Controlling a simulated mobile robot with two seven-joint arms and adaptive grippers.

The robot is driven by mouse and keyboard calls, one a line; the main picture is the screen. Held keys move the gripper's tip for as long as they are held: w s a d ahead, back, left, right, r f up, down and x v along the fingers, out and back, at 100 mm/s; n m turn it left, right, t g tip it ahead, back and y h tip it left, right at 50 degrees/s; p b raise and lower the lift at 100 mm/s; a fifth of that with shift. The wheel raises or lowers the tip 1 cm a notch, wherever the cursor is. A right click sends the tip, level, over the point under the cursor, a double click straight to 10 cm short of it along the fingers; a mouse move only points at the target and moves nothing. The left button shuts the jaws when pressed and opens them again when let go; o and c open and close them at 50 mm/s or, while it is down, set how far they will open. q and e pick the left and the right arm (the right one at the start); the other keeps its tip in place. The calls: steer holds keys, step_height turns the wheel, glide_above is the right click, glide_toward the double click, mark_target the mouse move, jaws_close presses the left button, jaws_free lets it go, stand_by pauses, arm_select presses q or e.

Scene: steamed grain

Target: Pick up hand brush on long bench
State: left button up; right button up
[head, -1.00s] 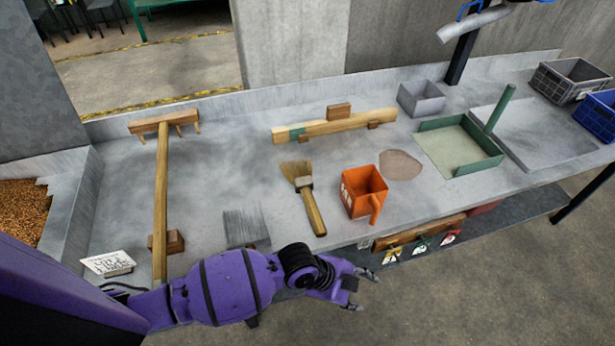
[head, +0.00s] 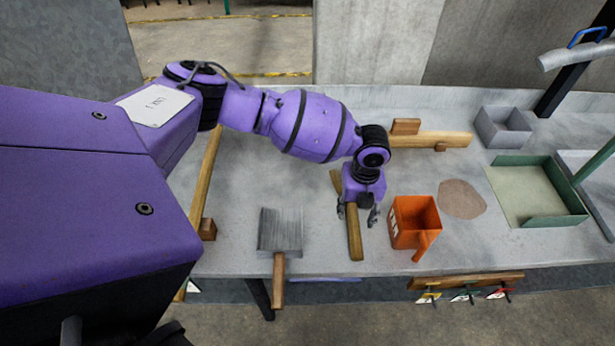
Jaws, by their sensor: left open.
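The hand brush (head: 355,236) lies on the long bench (head: 320,262). Its wooden handle points toward the bench's front edge, and its bristle end is mostly hidden behind my left gripper. My left gripper (head: 357,217) is open, pointing down over the brush. One finger shows on the left of the handle and the other on the right. I cannot tell whether either finger touches the handle. My right gripper is not in view.
An orange scoop-like box (head: 408,225) with a handle stands close right of the brush. A grey flat-bladed tool (head: 280,230) lies to the left, its handle overhanging the front edge. A green-walled tray (head: 535,190) and a grey box (head: 503,127) are farther right.

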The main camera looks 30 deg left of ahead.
mark_target(354, 220)
arm_select(q)
steer(key=f, duration=0.5)
steer(key=shift+w, duration=0.2)
steer(key=shift+r, duration=0.1)
jaws_close()
